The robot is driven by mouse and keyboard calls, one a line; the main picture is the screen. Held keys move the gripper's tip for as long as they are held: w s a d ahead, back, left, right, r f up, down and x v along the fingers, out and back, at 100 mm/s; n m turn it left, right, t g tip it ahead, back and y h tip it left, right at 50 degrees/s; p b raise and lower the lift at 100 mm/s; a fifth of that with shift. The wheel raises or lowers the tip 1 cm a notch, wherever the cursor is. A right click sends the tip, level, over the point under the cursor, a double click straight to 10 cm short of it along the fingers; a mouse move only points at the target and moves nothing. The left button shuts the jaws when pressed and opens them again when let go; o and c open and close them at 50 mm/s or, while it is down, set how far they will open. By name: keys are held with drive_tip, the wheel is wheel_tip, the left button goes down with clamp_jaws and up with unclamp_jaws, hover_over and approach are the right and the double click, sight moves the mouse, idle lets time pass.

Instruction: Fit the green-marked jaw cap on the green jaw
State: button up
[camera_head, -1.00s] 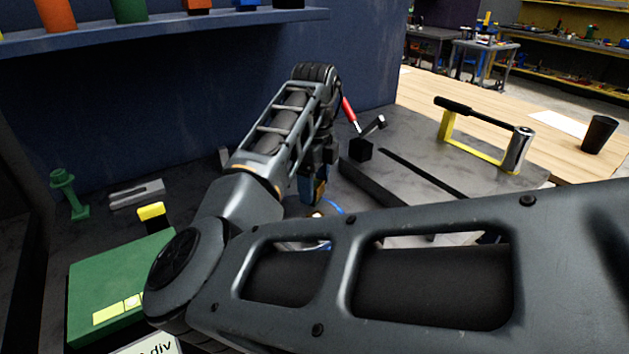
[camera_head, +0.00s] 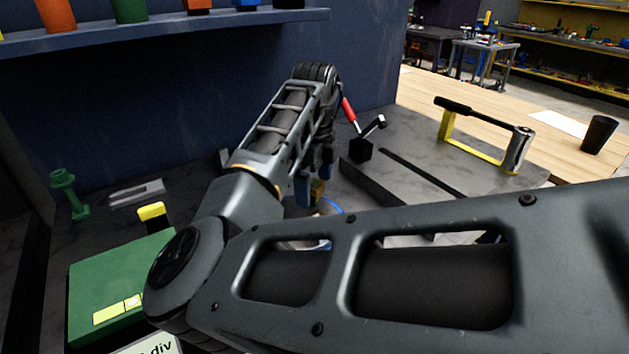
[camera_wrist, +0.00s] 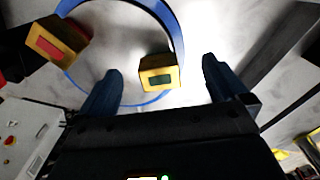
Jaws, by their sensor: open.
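A yellow block with a green mark (camera_wrist: 160,76) shows in the wrist view, between and a little beyond my gripper's fingertips (camera_wrist: 163,82). I see a gap on both sides of it. A second yellow block with a red mark (camera_wrist: 57,42) is at the upper left. A blue ring (camera_wrist: 174,22) curves around and behind the green-marked block. In the head view my gripper (camera_head: 316,186) points down, open, with a small yellow piece (camera_head: 318,188) at its blue fingers. I cannot tell whether these blocks are caps or capped jaws. My arm hides much of the area.
A green box (camera_head: 120,285) and a green post (camera_head: 70,195) stand left. A grey forked piece (camera_head: 137,193) lies near the wall. A dark raised plate (camera_head: 420,165) lies right, with a red-handled lever (camera_head: 350,115) and a yellow-framed handle (camera_head: 480,130). A blue shelf (camera_head: 170,30) hangs above.

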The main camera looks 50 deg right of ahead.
sight(315, 183)
drive_tip(key=shift+r+p, duration=2.05)
drive_tip(key=shift+r, duration=1.4)
